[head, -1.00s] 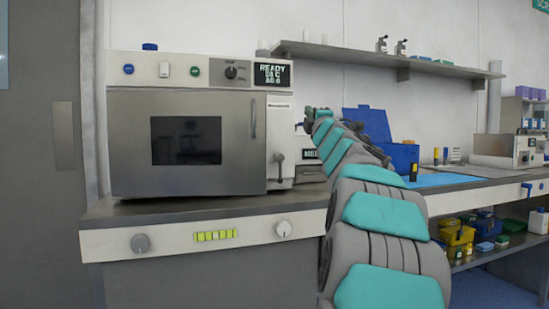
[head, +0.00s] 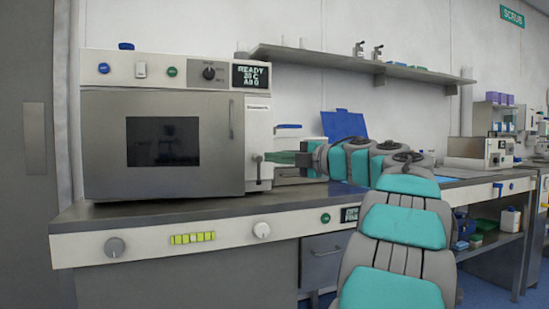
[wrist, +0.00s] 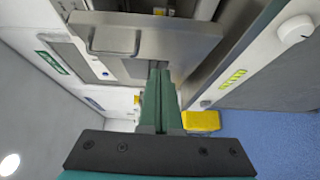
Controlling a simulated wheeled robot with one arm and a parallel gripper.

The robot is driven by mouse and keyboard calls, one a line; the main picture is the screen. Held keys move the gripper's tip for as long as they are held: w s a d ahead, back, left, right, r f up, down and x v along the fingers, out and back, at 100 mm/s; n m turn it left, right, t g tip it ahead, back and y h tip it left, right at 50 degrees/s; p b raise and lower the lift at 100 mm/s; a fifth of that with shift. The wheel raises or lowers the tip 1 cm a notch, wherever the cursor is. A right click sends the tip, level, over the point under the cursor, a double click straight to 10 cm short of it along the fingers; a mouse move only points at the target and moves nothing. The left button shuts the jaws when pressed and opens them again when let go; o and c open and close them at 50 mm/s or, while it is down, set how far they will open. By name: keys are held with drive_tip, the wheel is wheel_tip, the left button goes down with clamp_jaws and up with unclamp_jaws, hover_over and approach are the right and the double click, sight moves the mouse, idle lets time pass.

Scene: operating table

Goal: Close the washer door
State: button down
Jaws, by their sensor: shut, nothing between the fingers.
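The washer (head: 262,135) is a white and steel unit on the counter at the left, its display reading READY. Its steel door (head: 100,130) with a dark window covers the front and looks near flush in the head view; I cannot tell if a small gap remains. The upright handle (head: 231,118) is at the door's right edge. In the wrist view, the handle (wrist: 115,40) shows near the top. My gripper (head: 268,157), with green fingers, is shut and empty, right of the door by a small lever (head: 258,168). Its fingers also show in the wrist view (wrist: 158,72); contact is unclear.
The counter front carries knobs (head: 115,247) and a yellow-green indicator (head: 192,238). A blue case lid (head: 343,125) stands behind my arm. A wall shelf (head: 350,65) runs above. In the wrist view, a yellow object (wrist: 201,121) is near the blue floor.

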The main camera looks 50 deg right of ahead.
drive_tip(key=shift+w+d+p, duration=0.15)
drive_tip(key=shift+w+d, duration=0.15)
drive_tip(key=shift+w, duration=1.4)
drive_tip(key=shift+w+d+p, duration=0.1)
drive_tip(key=shift+w+d, duration=0.2)
drive_tip(key=shift+w, duration=1.45)
drive_tip(key=shift+w+d+p, duration=0.15)
drive_tip(key=shift+w+d, duration=0.15)
drive_tip(key=shift+w, duration=1.4)
drive_tip(key=shift+r, duration=0.1)
